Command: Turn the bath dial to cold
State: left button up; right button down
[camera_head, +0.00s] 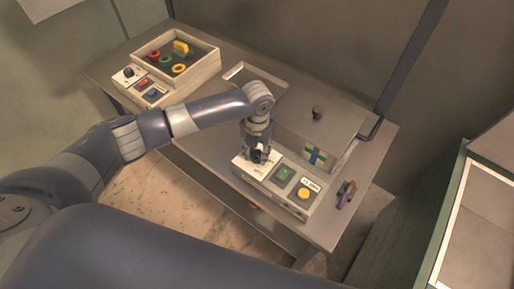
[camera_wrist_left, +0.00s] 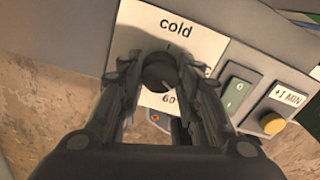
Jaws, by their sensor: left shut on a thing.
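The bath dial (camera_wrist_left: 160,72) is a round black knob on a white plate (camera_wrist_left: 200,50) marked "cold" at the top and "60" at the bottom. My left gripper (camera_wrist_left: 160,80) has a finger on each side of the dial and is shut on it. In the head view my left gripper (camera_head: 258,152) points down onto the near-left end of the control panel (camera_head: 265,179), hiding most of the dial. I cannot tell clearly where the dial points. My right gripper is not in view.
A green switch (camera_head: 283,174) and a yellow "+1 MIN" button (camera_head: 303,193) sit right of the dial. A lidded box (camera_head: 320,130) stands behind. A purple-handled object (camera_head: 345,195) lies at right.

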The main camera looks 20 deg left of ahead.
pick_arm(q)
jog(key=n+p, duration=0.3)
jog(key=n, duration=0.3)
jog(key=shift+r+n+p, duration=0.15)
jog(key=shift+n+p, duration=0.15)
jog(key=shift+p, duration=0.05)
jog(key=n+p, duration=0.3)
jog(key=n, duration=0.3)
jog(key=n+p, duration=0.2)
jog(key=n, duration=0.3)
jog(key=shift+n+p, duration=0.3)
jog(key=n, duration=0.2)
jog(key=shift+n, duration=0.3)
jog(key=shift+w+n+p, duration=0.1)
jog(key=shift+n+p, duration=0.2)
jog(key=shift+n, duration=1.2)
jog(key=o, duration=1.1)
